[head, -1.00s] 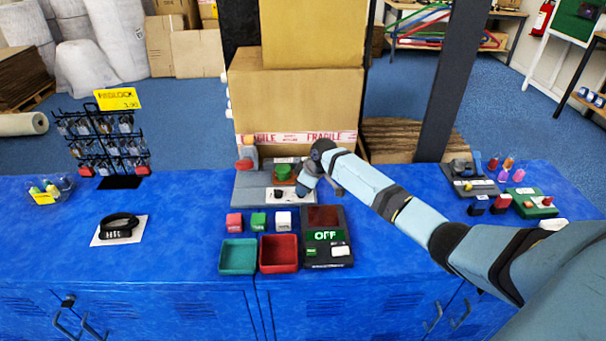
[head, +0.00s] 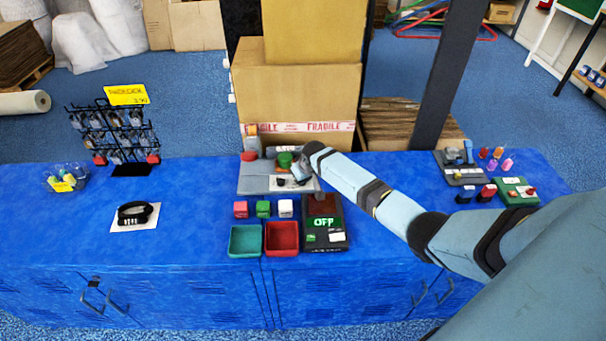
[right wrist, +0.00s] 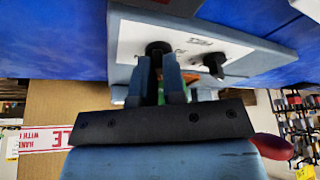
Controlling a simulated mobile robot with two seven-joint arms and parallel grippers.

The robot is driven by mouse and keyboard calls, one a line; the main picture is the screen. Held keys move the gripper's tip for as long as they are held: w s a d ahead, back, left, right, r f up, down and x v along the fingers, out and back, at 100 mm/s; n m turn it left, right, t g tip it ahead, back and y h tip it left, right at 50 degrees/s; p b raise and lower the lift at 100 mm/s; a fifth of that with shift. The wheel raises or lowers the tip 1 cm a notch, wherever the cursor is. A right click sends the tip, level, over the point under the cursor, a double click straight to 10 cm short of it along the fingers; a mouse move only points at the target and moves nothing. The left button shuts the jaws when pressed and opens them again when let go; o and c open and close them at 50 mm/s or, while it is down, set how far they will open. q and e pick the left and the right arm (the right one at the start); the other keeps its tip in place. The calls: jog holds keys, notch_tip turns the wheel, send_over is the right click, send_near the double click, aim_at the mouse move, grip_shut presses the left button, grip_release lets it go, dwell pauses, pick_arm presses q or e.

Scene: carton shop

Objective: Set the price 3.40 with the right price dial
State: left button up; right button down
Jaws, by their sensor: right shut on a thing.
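A grey device (head: 253,180) stands at the back of the blue counter, with a white label plate carrying black price dials. The left dial (head: 281,182) is bare; it also shows in the right wrist view (right wrist: 215,62), which looks at the plate upside down. The right dial (right wrist: 158,48) sits between the fingertips of my right gripper (right wrist: 160,68), which is shut on it. In the head view my right gripper (head: 303,178) covers that dial, so its setting is hidden. The label print is too small to read. My left gripper is not in view.
In front of the device stand a red, a green and a white block, a teal tray (head: 232,245), a red tray (head: 268,248) and a black unit reading OFF (head: 335,240). Cartons (head: 300,100) rise behind.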

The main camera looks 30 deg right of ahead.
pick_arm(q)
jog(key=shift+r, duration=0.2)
pick_arm(e)
jog(key=c, duration=1.2)
grip_release()
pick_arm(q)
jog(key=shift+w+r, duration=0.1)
pick_arm(e)
jog(key=shift+r, duration=0.1)
pick_arm(q)
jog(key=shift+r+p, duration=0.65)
jog(key=shift+p, duration=0.05)
pick_arm(e)
jog(key=v, duration=1.3)
jog(key=shift+s+r, duration=0.2)
jog(key=shift+r, duration=0.05)
